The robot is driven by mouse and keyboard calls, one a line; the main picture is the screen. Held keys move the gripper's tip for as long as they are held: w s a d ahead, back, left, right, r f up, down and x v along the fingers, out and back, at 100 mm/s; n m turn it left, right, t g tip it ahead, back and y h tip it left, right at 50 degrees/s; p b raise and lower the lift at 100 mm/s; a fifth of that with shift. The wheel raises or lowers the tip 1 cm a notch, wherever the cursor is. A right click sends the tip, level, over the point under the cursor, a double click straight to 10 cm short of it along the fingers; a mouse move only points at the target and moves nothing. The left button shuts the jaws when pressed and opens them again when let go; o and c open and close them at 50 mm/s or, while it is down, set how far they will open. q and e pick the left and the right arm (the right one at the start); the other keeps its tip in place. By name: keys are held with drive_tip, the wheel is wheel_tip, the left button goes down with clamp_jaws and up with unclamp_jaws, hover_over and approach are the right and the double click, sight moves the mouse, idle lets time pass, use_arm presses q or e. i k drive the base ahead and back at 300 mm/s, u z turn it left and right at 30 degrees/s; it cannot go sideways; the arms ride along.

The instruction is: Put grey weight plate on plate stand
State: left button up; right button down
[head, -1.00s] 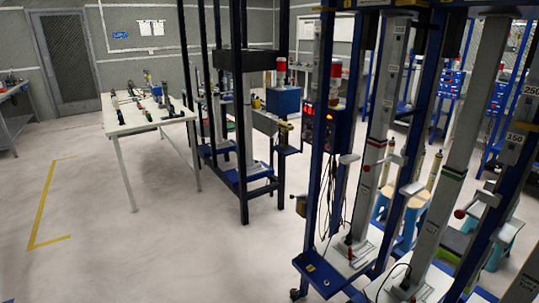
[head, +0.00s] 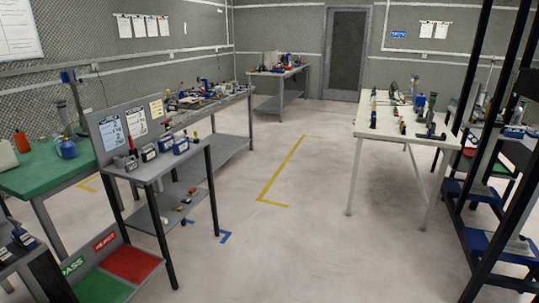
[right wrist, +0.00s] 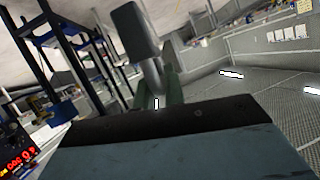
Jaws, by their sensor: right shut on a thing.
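In the right wrist view my right gripper (right wrist: 158,88) is shut on a grey thing (right wrist: 136,30), a blocky upper part with a narrower rounded part below it, between the two dark green fingers. I take it for the grey weight plate, seen nearly edge-on; its full outline cannot be told. It is held up in the air, touching no surface that I can see. My own wrist body fills the bottom of that view. No plate stand can be made out for sure in either view. My left gripper is not in view.
A grey bench (head: 190,160) with small labelled items stands left of centre, above a green pad (head: 103,288) and a red pad (head: 131,263). A green-topped table (head: 45,175) is at left, a white table (head: 375,128) at right. Dark frames (head: 490,200) rise far right. The middle floor is clear.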

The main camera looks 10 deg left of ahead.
sight(147, 173)
drive_tip(key=u, duration=0.8)
drive_tip(key=i, duration=1.95)
drive_tip(key=u, duration=0.8)
drive_tip(key=i, duration=0.9)
drive_tip(key=u, duration=0.85)
